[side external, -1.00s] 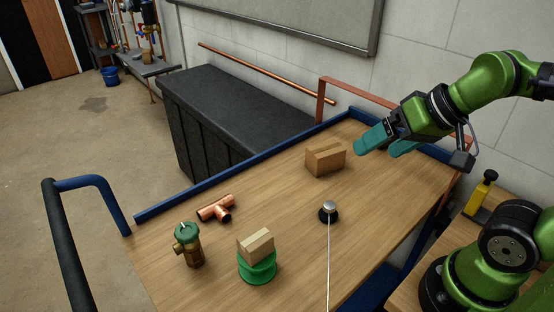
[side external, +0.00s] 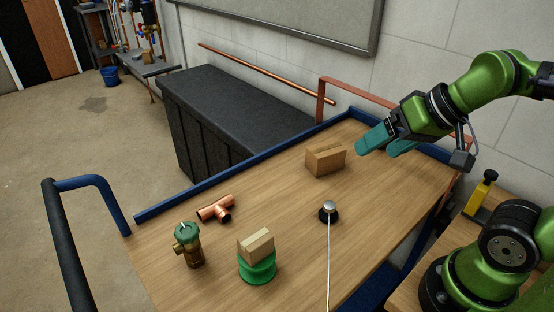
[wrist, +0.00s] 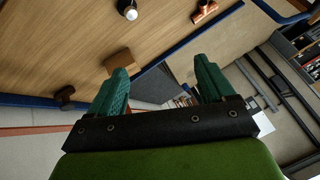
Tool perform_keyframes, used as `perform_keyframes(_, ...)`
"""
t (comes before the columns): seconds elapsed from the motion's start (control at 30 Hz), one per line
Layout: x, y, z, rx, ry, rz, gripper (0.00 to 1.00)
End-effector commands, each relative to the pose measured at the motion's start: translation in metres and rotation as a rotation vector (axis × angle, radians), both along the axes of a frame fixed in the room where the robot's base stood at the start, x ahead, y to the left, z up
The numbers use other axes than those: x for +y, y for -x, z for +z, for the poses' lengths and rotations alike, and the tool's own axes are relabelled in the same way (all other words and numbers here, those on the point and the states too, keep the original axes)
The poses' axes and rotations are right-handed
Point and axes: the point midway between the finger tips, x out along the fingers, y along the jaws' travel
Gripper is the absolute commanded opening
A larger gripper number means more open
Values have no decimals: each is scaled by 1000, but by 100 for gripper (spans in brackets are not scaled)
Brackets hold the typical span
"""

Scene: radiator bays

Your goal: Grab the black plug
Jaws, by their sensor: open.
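A small dark plug-like piece (wrist: 65,95) shows in the wrist view, on the wooden table near its blue edge, left of my fingers. I cannot find it in the side view, where my gripper may hide it. A second piece, a round black base with a silver knob (side external: 328,211), sits on the table in the side view, with a thin pale line running down from it. Its knob shows at the top of the wrist view (wrist: 129,11). I cannot tell for sure which is the black plug. My gripper (side external: 384,149), with teal fingers, is open and empty above the table's far right part.
A cardboard box (side external: 326,158) stands close left of my gripper. A copper tee (side external: 216,208), a green-capped brass valve (side external: 188,246) and a green ring (side external: 258,267) bearing a wooden block (side external: 256,246) are farther left. A blue rail (side external: 240,170) edges the table.

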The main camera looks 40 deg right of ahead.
Motion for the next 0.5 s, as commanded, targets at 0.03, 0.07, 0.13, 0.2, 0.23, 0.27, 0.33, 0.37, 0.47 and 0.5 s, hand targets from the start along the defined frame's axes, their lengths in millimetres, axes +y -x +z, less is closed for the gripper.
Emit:
perform_keyframes(0.03, 0, 0, 0, 0, 0, 0, 82)
perform_keyframes(0.07, 0, 0, 0, 0, 0, 0, 82)
perform_keyframes(0.13, 1, 0, -1, 6, 0, 2, 82)
perform_keyframes(0.2, 2, -2, -7, 32, 1, 6, 82)
perform_keyframes(0.23, 2, -4, -10, 48, 1, 9, 82)
perform_keyframes(0.27, 3, -7, -13, 66, 3, 13, 82)
perform_keyframes(0.33, 3, -18, -20, 122, 18, 27, 82)
perform_keyframes(0.37, 4, -23, -23, 153, 28, 37, 82)
perform_keyframes(0.47, 4, -43, -36, 263, 75, 86, 82)
perform_keyframes(0.5, 4, -51, -42, 309, 97, 111, 82)
